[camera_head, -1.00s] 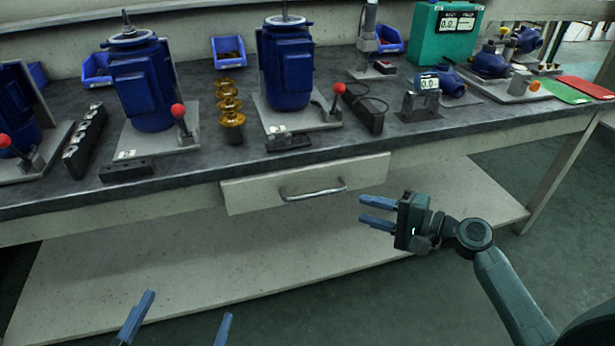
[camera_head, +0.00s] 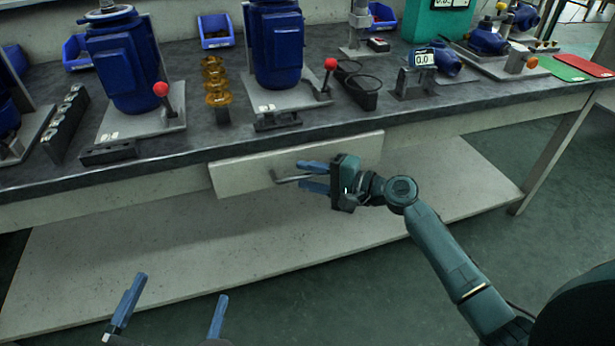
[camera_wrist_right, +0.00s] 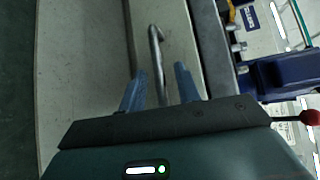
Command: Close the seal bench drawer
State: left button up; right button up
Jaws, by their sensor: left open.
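The pale drawer front (camera_head: 235,172) sits under the grey bench top. It appears to stand a little out from the bench front; the inside is hidden. Its metal bar handle (camera_head: 284,180) is partly covered by my right gripper (camera_head: 302,175). That gripper's two blue fingers are apart, one above and one below the handle. In the right wrist view the handle (camera_wrist_right: 156,55) runs between the spread fingers (camera_wrist_right: 158,82), with gaps visible on both sides. My left gripper (camera_head: 181,288) is open and empty at the lower left, well away from the drawer.
The bench top (camera_head: 190,142) carries blue motors (camera_head: 122,65), a black block (camera_head: 278,121) near the edge above the drawer, and brass parts (camera_head: 216,80). A pale lower shelf (camera_head: 200,235) runs below the drawer. Green floor (camera_head: 470,240) lies at the right.

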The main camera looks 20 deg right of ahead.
jog(key=shift+w+a, duration=0.25)
jog(key=shift+w, duration=0.05)
jog(key=shift+c, duration=0.3)
grip_shut()
